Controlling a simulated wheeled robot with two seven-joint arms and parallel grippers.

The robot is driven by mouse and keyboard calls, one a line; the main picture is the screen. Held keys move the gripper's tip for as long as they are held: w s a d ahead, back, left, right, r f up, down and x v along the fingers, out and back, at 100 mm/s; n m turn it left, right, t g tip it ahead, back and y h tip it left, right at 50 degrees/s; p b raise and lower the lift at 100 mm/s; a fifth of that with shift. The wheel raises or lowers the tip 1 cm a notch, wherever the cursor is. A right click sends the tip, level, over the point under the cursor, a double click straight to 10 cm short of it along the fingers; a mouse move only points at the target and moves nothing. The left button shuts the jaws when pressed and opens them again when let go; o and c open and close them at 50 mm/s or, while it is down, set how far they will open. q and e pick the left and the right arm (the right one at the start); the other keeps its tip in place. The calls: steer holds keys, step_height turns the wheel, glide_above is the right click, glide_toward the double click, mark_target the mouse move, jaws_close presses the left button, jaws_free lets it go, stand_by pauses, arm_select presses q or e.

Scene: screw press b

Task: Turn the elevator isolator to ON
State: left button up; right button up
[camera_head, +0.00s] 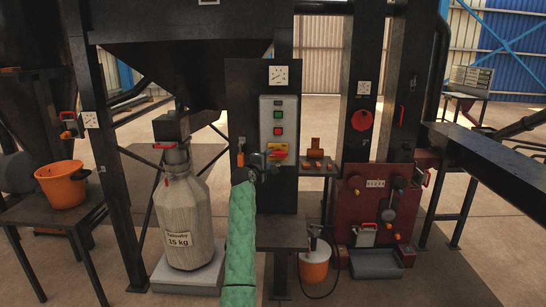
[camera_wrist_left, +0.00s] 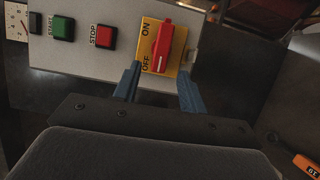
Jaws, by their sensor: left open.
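The elevator isolator is a red rotary handle (camera_wrist_left: 162,47) on a yellow plate (camera_wrist_left: 183,53) in the left wrist view. ON and OFF are printed along the plate's left side there. The handle lies lengthwise up the picture, its white mark at the lower end, on the OFF side. In the head view the yellow isolator plate (camera_head: 278,148) sits low on the grey control box (camera_head: 288,107), partly hidden by my gripper. My left gripper (camera_wrist_left: 158,82) is open, its blue fingers either side of the plate's lower part, apart from the handle. It also shows in the head view (camera_head: 270,160).
START (camera_wrist_left: 62,28) and STOP (camera_wrist_left: 104,36) buttons sit beside the isolator. A small shelf with orange items (camera_head: 315,153) stands right of the cabinet. A dark table (camera_head: 282,234) is below. A sack (camera_head: 183,210) stands left, and a red panel (camera_head: 354,208) right.

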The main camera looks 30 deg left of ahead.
mark_target(273, 155)
arm_select(q)
steer(key=shift+w+a, duration=0.2)
steer(key=shift+w, duration=1.05)
steer(key=shift+w+a, duration=0.2)
steer(key=shift+w, duration=1)
arm_select(e)
steer(key=shift+s+r, duration=0.2)
steer(key=shift+r, duration=1.05)
arm_select(q)
jaws_close()
arm_select(e)
steer(key=shift+f, duration=0.15)
arm_select(q)
steer(key=shift+p, duration=0.3)
arm_select(e)
steer(key=shift+d, duration=0.1)
